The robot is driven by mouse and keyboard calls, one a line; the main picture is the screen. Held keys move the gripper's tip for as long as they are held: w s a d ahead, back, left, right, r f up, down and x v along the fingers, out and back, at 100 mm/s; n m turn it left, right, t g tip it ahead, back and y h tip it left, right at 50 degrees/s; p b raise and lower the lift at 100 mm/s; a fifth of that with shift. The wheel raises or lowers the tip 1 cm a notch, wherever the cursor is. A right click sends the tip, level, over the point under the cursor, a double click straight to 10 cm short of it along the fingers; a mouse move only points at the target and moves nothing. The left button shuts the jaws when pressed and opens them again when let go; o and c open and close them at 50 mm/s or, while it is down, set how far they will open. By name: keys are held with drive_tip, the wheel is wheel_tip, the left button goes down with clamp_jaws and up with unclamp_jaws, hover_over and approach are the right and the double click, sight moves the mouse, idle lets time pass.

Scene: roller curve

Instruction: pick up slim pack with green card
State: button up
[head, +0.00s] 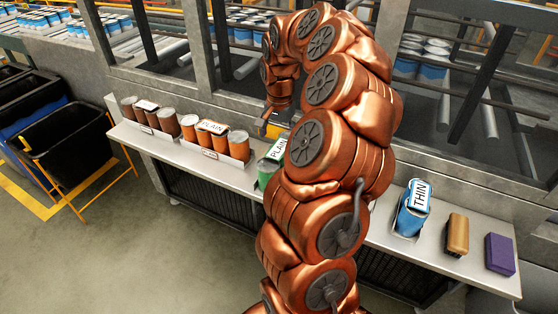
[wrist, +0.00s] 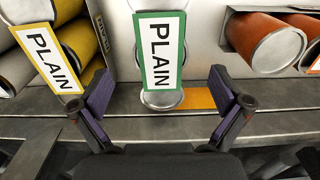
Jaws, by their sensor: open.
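In the head view the green card (head: 278,149) tilts above a green pack (head: 266,173) on the shelf, partly hidden by my arm. My gripper (head: 268,122) is small there, beside the card's upper left.
In the wrist view a yellow-bordered card (wrist: 46,55) with yellow cans is close at left, and orange cans (wrist: 275,48) are at right. In the head view a blue THIN pack (head: 413,222), a tan pack (head: 457,235) and a purple box (head: 500,254) stand on the shelf (head: 435,248).

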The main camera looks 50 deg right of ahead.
sight(279, 149)
drive_tip(key=shift+a+f+p, duration=0.15)
drive_tip(key=shift+f+p, duration=0.95)
drive_tip(key=shift+f, duration=1.2)
drive_tip(key=c, duration=1.8)
drive_tip(key=shift+c, duration=0.3)
drive_tip(key=shift+r, duration=0.1)
